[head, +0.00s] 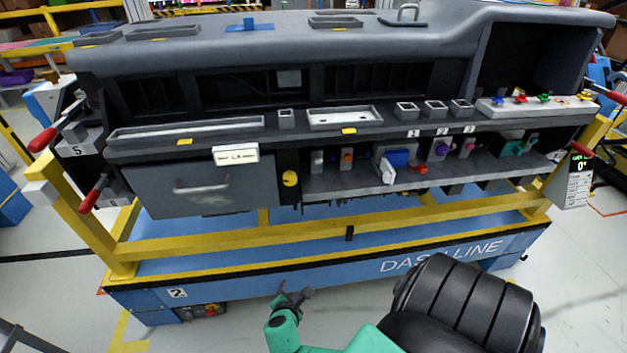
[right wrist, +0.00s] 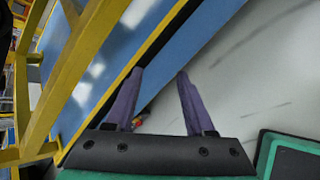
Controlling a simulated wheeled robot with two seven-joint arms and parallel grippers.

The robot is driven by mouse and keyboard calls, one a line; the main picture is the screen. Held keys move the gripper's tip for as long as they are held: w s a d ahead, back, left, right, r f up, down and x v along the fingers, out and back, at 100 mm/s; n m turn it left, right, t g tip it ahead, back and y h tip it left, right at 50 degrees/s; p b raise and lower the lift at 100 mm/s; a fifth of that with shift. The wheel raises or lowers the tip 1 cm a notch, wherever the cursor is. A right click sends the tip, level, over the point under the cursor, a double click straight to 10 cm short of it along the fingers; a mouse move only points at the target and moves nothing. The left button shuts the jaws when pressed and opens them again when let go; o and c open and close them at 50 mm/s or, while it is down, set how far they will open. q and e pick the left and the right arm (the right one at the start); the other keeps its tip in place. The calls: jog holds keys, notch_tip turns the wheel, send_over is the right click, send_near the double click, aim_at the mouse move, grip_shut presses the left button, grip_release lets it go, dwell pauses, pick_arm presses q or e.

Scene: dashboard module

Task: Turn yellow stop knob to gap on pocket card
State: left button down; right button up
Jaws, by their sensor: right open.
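A yellow round knob (head: 290,178) sits on a black upright panel, just right of the grey drawer front. A small white card (head: 236,154) with dark marks too small to read stands at the shelf edge above the drawer. I cannot tell for certain whether it is the pocket card. My right gripper (head: 292,297) is low in front of the blue base, below and apart from the knob. In the right wrist view its two purple-grey fingers (right wrist: 160,75) are spread, with nothing between the tips. My left gripper is not in view.
A yellow rail (head: 330,228) and the blue base ledge (head: 400,246) run across the front below the shelf. The drawer (head: 200,190) has a protruding handle. Red-tipped levers (head: 94,196) stick out at the left. Several small fittings line the shelf to the right.

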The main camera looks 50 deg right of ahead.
aim_at(290, 182)
jog(key=w+a+r+n+t+h+b, duration=0.2)
jog(key=w+r+t+h, duration=0.15)
jog(key=r, duration=0.75)
jog(key=s+a+r+m+t+h+b, duration=0.1)
jog(key=s+r+h, duration=0.2)
jog(key=r, duration=0.6)
jog(key=s+a+r+m+t+h+b, duration=0.1)
jog(key=s+a+r+m+h+b, duration=0.2)
jog(key=r, duration=0.6)
jog(key=shift+n+h, duration=0.5)
jog(key=shift+h, duration=0.15)
jog(key=p+x, duration=0.1)
jog(key=x, duration=0.4)
jog(key=p+x, duration=0.1)
jog(key=x, duration=0.4)
jog(key=s+d+p+x, duration=0.1)
jog(key=x, duration=0.4)
jog(key=shift+s+a+f, duration=0.1)
jog(key=shift+d+g, duration=0.25)
jog(key=shift+d, duration=0.05)
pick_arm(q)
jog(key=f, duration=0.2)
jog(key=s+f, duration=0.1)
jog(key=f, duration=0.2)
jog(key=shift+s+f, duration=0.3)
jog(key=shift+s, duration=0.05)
pick_arm(e)
jog(key=shift+c, duration=0.3)
grip_shut()
